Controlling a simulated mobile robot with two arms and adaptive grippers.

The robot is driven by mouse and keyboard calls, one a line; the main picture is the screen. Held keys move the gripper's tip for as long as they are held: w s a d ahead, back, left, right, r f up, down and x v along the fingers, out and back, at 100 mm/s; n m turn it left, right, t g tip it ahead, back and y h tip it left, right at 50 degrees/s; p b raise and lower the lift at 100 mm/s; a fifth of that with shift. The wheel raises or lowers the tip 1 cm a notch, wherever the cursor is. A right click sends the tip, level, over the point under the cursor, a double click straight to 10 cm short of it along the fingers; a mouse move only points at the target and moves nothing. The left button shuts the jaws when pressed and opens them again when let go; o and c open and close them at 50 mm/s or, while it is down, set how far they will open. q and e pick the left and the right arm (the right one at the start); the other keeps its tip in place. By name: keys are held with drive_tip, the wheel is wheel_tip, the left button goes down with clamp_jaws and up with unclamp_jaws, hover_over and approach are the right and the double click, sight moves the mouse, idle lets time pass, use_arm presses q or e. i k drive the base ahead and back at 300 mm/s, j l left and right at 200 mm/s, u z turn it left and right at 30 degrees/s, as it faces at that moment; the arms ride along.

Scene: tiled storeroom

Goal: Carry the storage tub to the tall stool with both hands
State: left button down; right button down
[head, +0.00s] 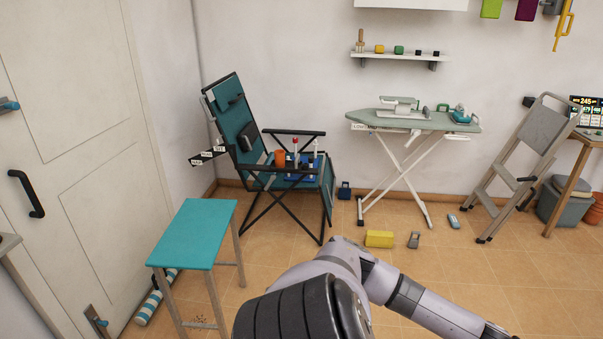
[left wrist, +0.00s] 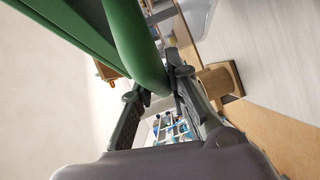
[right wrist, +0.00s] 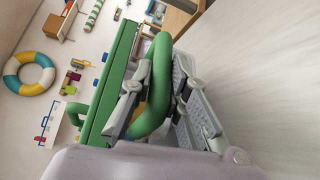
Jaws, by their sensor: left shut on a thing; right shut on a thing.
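The storage tub is green and shows only in part. Its green side fills the upper left of the left wrist view (left wrist: 72,25), and its green body runs up the middle of the right wrist view (right wrist: 112,85). My left gripper (left wrist: 160,92) is shut on a rounded green handle of the tub. My right gripper (right wrist: 155,100) is shut on another looped green handle. The tub and both grippers are out of the head view. A tall stool with a flat teal top (head: 195,232) stands at the left of the head view, its top bare.
A teal folding chair (head: 262,150) bearing several small things stands behind the stool. A striped roll (head: 150,305) lies under the stool by the door (head: 75,130). An ironing board (head: 420,120), a yellow block (head: 379,239) and a grey stepladder (head: 530,145) are farther right.

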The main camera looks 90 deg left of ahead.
sight(196, 227)
drive_tip(key=j+u, duration=0.1)
drive_tip(key=u, duration=3.95)
drive_tip(key=i+l+u, duration=0.1)
drive_tip(key=i+l, duration=1.55)
